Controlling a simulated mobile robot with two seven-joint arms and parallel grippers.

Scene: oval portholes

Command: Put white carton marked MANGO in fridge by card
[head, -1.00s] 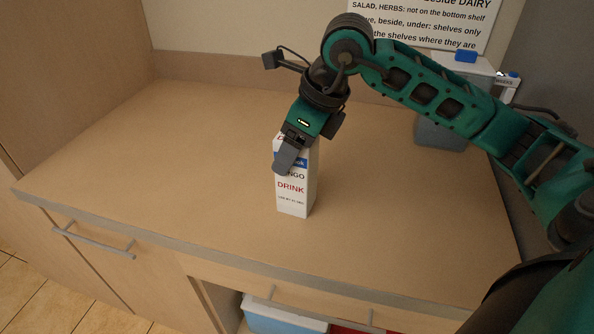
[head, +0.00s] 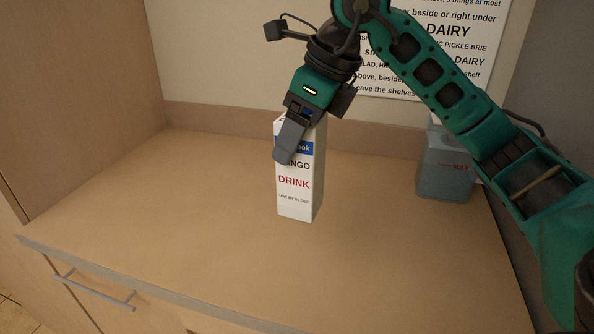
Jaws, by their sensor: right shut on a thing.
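The white carton (head: 295,201) is upright in the middle of the head view, with a blue band, "NGO" showing of its name and "DRINK" in red. My right gripper (head: 290,138) is shut on its upper part from above, and one grey finger covers part of the front face. I cannot tell whether the carton's base touches the counter. The card (head: 450,45) is on the back wall at upper right, partly hidden by my right arm; the word "DAIRY" shows on it. The fridge is not in view, nor is my left gripper.
The wooden counter (head: 180,205) is clear to the left and in front of the carton. A grey translucent container (head: 445,172) stands at the back right, partly behind my arm. A drawer handle (head: 95,291) is below the front edge.

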